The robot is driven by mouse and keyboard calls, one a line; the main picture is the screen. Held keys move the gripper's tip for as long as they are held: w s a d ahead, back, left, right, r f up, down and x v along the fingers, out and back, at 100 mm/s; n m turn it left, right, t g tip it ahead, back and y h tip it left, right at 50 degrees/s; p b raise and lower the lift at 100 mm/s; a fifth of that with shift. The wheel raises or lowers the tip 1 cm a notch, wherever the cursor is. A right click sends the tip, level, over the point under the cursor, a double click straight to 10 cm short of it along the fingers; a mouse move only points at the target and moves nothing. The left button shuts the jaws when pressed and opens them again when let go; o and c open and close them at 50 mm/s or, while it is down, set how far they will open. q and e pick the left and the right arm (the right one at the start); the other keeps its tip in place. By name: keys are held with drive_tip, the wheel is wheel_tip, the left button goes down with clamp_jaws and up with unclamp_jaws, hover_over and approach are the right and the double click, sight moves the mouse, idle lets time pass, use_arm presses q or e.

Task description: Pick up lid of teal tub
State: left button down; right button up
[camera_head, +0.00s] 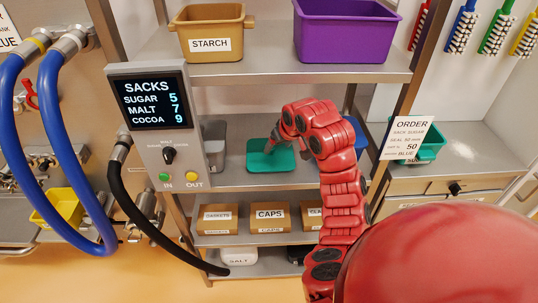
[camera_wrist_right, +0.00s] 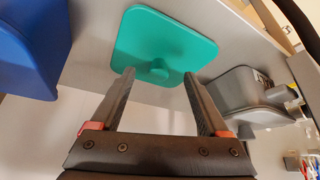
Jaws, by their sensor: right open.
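The teal tub's lid (camera_head: 262,163) lies on the middle shelf, left of my right arm in the head view. It is a flat teal plate with rounded corners, and it fills the upper middle of the right wrist view (camera_wrist_right: 180,35). A round teal knob (camera_wrist_right: 155,70) stands on it. How much tub lies under the lid cannot be seen. My right gripper (camera_head: 272,147) is open and empty over the lid, its fingertips on either side of the knob in the wrist view; contact cannot be told. My left gripper is not in view.
A grey container (camera_head: 214,148) stands left of the lid and a blue one (camera_head: 357,135) right of it. Above are a starch tub (camera_head: 210,42) and a purple bin (camera_head: 345,30). Shelf posts and the sacks display (camera_head: 155,95) flank the opening. A teal bin (camera_head: 430,143) stands further right.

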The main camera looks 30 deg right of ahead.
sight(281, 158)
drive_tip(key=shift+w+d+r, duration=0.1)
drive_tip(key=shift+w+r, duration=0.05)
drive_tip(key=shift+w, duration=0.4)
drive_tip(key=shift+w+d+r, duration=0.1)
drive_tip(key=shift+w, duration=0.4)
drive_tip(key=shift+w+f+p, duration=0.15)
drive_tip(key=shift+w+p, duration=0.15)
drive_tip(key=shift+w, duration=0.1)
drive_tip(key=p+x, duration=0.1)
drive_tip(key=x, duration=0.3)
drive_tip(key=shift+w+f, duration=0.2)
drive_tip(key=shift+f, duration=0.05)
drive_tip(key=shift+w+d+f, duration=0.1)
drive_tip(key=shift+d+f, duration=0.05)
drive_tip(key=shift+f, duration=0.1)
clamp_jaws()
